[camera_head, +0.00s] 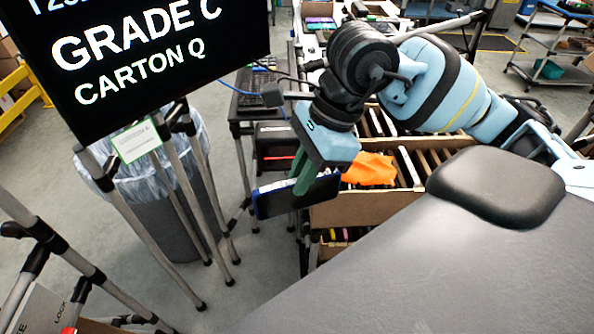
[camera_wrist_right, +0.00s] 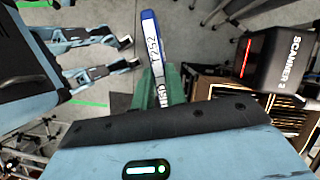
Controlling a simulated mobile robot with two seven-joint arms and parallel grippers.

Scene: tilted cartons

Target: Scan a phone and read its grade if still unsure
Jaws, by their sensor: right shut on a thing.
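My right gripper (camera_head: 305,178) is shut on a phone in a blue case (camera_head: 297,194), held in the air with its dark face toward the head camera. In the right wrist view the phone (camera_wrist_right: 155,60) stands edge-on between the green fingers (camera_wrist_right: 160,85), and its side label begins "T252". A black screen (camera_head: 150,60) at upper left shows "GRADE C" and "CARTON Q"; its top line is cut off. The black scanner (camera_head: 272,142) is behind the held phone, with a red light; the right wrist view shows it marked "SCANNER 2" (camera_wrist_right: 283,60).
Cardboard cartons with slots (camera_head: 405,168) stand behind and right of the phone, with an orange cloth (camera_head: 369,168) on them. A lined waste bin (camera_head: 165,190) and tripod legs stand at left. Open floor lies below the phone.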

